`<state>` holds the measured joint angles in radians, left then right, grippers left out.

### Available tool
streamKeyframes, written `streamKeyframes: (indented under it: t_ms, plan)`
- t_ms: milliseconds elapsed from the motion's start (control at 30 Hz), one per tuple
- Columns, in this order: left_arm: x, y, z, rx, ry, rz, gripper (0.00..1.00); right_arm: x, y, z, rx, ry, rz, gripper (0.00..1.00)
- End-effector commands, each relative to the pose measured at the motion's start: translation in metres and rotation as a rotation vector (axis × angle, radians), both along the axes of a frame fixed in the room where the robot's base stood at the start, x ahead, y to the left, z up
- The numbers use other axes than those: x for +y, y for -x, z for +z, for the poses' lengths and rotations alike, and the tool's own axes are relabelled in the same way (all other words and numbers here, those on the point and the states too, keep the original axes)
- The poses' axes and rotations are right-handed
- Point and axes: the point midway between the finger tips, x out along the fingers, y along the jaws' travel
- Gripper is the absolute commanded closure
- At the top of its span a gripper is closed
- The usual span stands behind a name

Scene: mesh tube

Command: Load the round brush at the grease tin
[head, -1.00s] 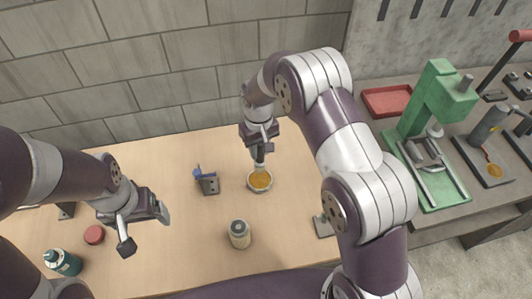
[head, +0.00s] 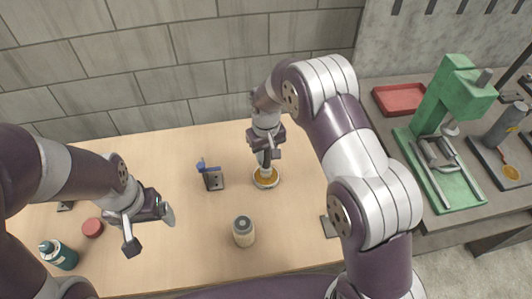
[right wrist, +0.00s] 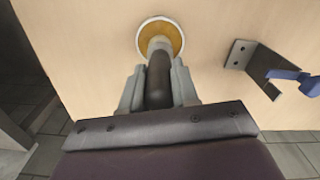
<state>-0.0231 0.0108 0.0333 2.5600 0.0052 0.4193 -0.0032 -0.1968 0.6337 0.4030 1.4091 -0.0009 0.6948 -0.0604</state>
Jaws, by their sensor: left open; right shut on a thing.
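The grease tin (head: 274,183) is a shallow round dish of amber grease on the wooden table; it also shows in the right wrist view (right wrist: 176,38). My right gripper (head: 265,153) is above the tin, shut on the round brush (right wrist: 159,75). The brush has a dark handle and a pale head, and points down at the tin. Its tip overlaps the grease; I cannot tell how deep it is. My left gripper (head: 150,228) is open and empty over the left part of the table, apart from the tin.
A bracket with a blue item (head: 211,176) stands just left of the tin. A jar (head: 243,231) stands in front. A red puck (head: 92,228) and teal bottle (head: 58,254) are at left. A green press (head: 450,110) and red tray (head: 400,99) are on the right bench.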

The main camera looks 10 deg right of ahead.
Motion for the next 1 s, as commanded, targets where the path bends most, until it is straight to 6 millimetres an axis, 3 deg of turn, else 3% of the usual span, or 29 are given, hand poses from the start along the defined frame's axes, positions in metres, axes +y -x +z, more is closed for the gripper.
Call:
streamKeyframes:
  t_ms: [1000]
  plan:
    - [0.0,0.0,-0.006,0.0,0.0,0.0,0.13,0.0,0.0,-0.01,-0.001,0.0,0.0,1.0]
